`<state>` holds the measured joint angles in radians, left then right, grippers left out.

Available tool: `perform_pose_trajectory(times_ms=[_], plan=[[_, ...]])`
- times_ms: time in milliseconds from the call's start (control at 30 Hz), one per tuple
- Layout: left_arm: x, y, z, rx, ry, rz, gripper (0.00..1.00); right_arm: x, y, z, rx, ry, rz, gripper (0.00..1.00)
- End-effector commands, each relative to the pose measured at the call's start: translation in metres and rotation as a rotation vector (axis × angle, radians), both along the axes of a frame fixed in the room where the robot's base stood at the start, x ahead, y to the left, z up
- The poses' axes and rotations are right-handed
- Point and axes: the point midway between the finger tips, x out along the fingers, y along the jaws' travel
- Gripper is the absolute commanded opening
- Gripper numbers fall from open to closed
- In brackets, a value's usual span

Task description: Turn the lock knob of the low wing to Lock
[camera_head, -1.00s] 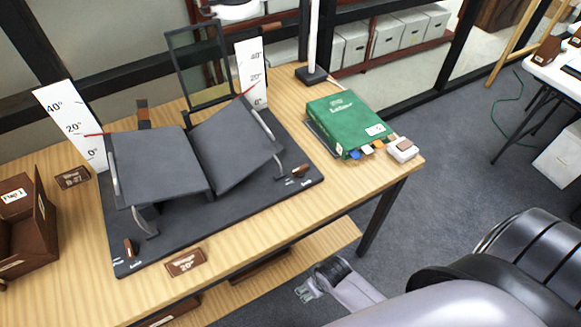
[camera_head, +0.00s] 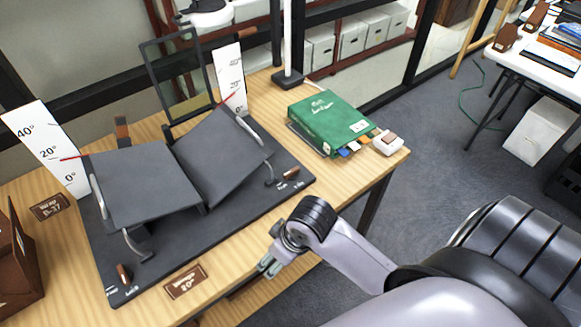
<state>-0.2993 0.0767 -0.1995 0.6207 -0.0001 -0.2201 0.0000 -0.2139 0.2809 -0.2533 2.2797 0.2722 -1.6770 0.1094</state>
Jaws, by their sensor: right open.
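The dark cradle has two grey wings, a left wing (camera_head: 140,187) and a right wing (camera_head: 222,155), both tilted. The left wing's red pointer is near 20° on its scale (camera_head: 47,148); the right wing's is low on its scale (camera_head: 230,78), somewhat above 0°. A small brown knob (camera_head: 124,272) sits at the front left corner of the base (camera_head: 200,235). Another brown knob (camera_head: 291,174) sits at the right corner. Lettering beside both is too small to read surely. My right gripper (camera_head: 266,267) is open and empty by the table's front edge, apart from both knobs. My left gripper is out of view.
A green book (camera_head: 330,118) and a small white device (camera_head: 389,143) lie on the table's right end. A brown plaque (camera_head: 186,281) lies before the base. A brown box (camera_head: 18,265) stands at the left. A white post (camera_head: 287,40) rises behind.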

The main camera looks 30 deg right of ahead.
Motion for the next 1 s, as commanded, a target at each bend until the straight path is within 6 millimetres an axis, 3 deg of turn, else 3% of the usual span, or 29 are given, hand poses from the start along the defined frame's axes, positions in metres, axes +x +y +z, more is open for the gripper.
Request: perform_pose_trajectory(times_ms=[267, 467, 700, 900, 1000], plan=[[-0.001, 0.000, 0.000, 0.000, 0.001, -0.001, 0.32, 0.053, -0.003, 0.015, -0.018, 0.043, 0.064, 0.63], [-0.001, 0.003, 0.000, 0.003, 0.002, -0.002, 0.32, 0.106, -0.033, 0.046, -0.073, 0.118, 0.061, 0.63], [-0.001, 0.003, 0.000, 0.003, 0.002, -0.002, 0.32, 0.159, -0.096, 0.115, -0.137, 0.210, -0.057, 0.63], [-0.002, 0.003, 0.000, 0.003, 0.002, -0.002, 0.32, 0.179, -0.140, 0.174, -0.140, 0.264, -0.177, 0.63], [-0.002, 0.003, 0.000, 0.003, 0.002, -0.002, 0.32, 0.181, -0.152, 0.191, -0.135, 0.279, -0.213, 0.63]])
